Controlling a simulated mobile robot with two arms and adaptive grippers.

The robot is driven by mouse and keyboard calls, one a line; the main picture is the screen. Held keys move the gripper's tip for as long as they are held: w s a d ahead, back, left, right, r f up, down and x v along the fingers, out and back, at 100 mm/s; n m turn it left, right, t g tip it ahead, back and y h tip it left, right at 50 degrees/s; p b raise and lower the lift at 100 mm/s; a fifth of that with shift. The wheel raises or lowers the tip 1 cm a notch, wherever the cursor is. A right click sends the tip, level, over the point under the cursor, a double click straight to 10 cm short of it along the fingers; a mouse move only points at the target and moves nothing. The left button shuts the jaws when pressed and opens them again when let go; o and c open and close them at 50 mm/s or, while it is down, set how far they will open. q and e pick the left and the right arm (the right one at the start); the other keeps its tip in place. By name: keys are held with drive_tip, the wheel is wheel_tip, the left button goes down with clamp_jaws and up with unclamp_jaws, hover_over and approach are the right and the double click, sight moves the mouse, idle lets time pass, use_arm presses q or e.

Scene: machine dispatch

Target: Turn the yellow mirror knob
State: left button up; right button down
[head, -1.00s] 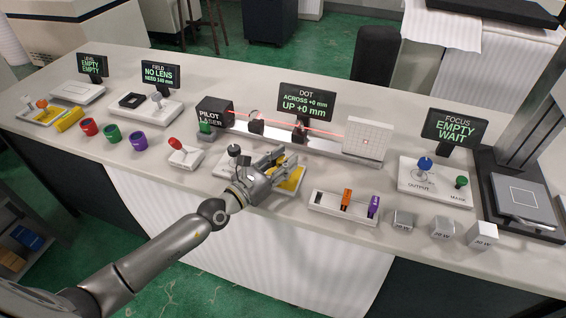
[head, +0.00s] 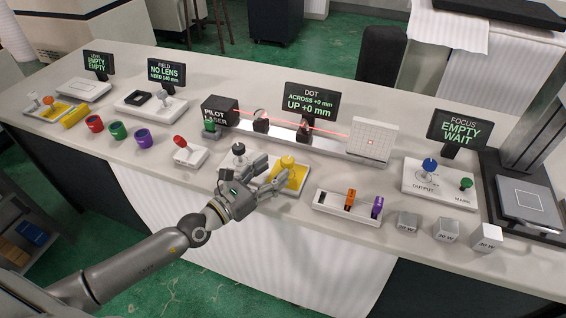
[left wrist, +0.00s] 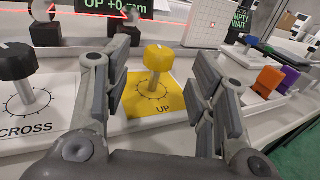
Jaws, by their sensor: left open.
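The yellow mirror knob (head: 287,162) stands upright on a yellow plate marked UP, on a white base at the middle of the bench. In the left wrist view the yellow knob (left wrist: 158,58) shows between the finger tips, a little beyond them. A black knob (head: 238,149) marked ACROSS is to its left; it also shows in the left wrist view (left wrist: 16,62). My left gripper (head: 269,172) is open and empty, just in front of the yellow knob, with no contact that I can see. The dot screen (head: 309,101) reads ACROSS +0 mm, UP +0 mm. My right gripper is out of view.
The pilot laser (head: 220,112) sends a red beam past mirrors to a white target (head: 371,139) behind the knobs. A white tray (head: 335,207) with orange and purple pieces is right of the gripper. A red-topped switch (head: 181,143) is to the left.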

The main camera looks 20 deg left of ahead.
use_arm(q)
drive_tip(key=v, duration=0.5)
drive_tip(key=shift+s+a, duration=0.15)
drive_tip(key=shift+s, duration=0.2)
